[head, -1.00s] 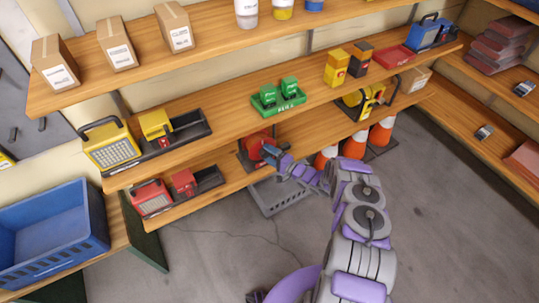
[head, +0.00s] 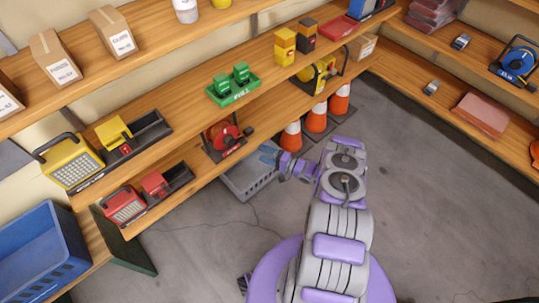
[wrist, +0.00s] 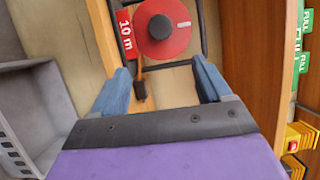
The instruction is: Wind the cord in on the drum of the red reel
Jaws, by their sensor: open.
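The red reel (head: 222,135) stands on the lower shelf, between the red lamp and the yellow reel. In the wrist view its round red drum face (wrist: 178,42) has a dark hub, with a red "10 m" label beside it. A short orange cord (wrist: 138,68) hangs from the drum and ends in a black plug (wrist: 140,92). My gripper (head: 268,155) is just off the shelf front, right of and below the reel. In the wrist view my gripper (wrist: 160,68) has its blue fingers wide apart and empty, with the plug showing between them.
A grey crate (head: 250,178) sits on the floor under the shelf. Orange cones (head: 316,118) stand to its right. The yellow reel (head: 322,75) and a green tray (head: 233,90) are nearby. The floor at right is open.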

